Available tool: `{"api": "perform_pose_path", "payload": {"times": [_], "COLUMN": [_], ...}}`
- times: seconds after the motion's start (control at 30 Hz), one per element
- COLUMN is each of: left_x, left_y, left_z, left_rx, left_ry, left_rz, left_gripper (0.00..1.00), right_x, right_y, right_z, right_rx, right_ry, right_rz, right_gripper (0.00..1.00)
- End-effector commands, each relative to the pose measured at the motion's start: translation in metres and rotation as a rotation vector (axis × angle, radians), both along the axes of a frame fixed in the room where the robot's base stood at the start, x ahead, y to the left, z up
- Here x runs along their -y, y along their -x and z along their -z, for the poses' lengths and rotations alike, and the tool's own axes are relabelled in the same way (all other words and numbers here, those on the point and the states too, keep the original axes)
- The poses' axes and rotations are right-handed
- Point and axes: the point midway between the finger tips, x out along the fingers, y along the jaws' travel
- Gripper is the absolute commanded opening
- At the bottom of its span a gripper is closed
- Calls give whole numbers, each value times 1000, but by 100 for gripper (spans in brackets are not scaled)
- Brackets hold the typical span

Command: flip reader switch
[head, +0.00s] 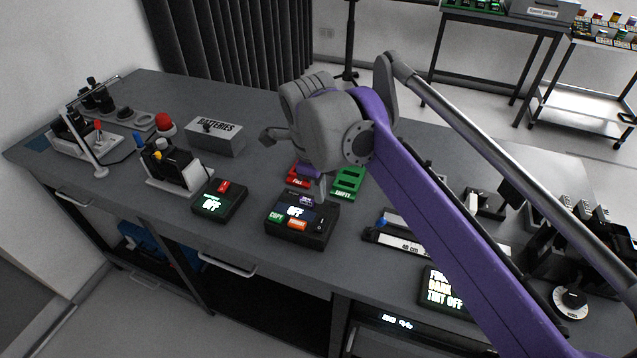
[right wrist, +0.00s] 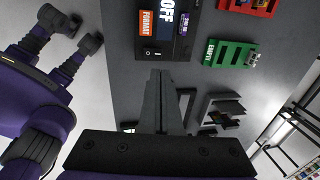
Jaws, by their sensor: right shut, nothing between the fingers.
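The reader (head: 291,236) is a dark box with a lit screen reading OFF, a green button, an orange FORMAT button and a small black rocker switch (head: 320,224) at its right end. The reader (right wrist: 194,12) also shows at the top of the right wrist view, with the switch (right wrist: 151,52) at its near end. My right gripper (head: 320,190) points down above the reader's back right part, mostly hidden by its own wrist. In the right wrist view, its fingers (right wrist: 162,75) are shut and empty, their tips just below the switch. I cannot tell whether they touch it.
A BATTERIES box (head: 216,140) stands farther back. The 40 cm rail (head: 400,240) lies to the right.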

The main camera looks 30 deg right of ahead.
Motion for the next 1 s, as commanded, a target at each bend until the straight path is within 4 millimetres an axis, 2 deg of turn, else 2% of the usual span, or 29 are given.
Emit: {"api": "perform_pose_path", "payload": {"times": [0.03, 0.2, 0.4, 0.6, 1.0], "left_x": [0, 0, 0, 0, 0], "left_y": [0, 1, 1, 1, 1], "left_z": [4, 10, 15, 16, 15], "left_rx": [-1, -3, -5, -5, -5], "left_ry": [0, 0, 0, 0, 0], "left_rz": [0, 0, 0, 0, 0], "left_gripper": [50, 50, 50, 50, 50], "right_x": [2, 6, 10, 11, 13], "right_y": [-2, -5, -9, -9, -11], "right_z": [14, 48, 74, 82, 84], "right_rx": [0, 0, 0, 0, -25], "right_ry": [0, 0, 0, 0, -23], "right_rz": [0, -1, -1, -1, 2], "right_gripper": [0, 0, 0, 0, 0]}}
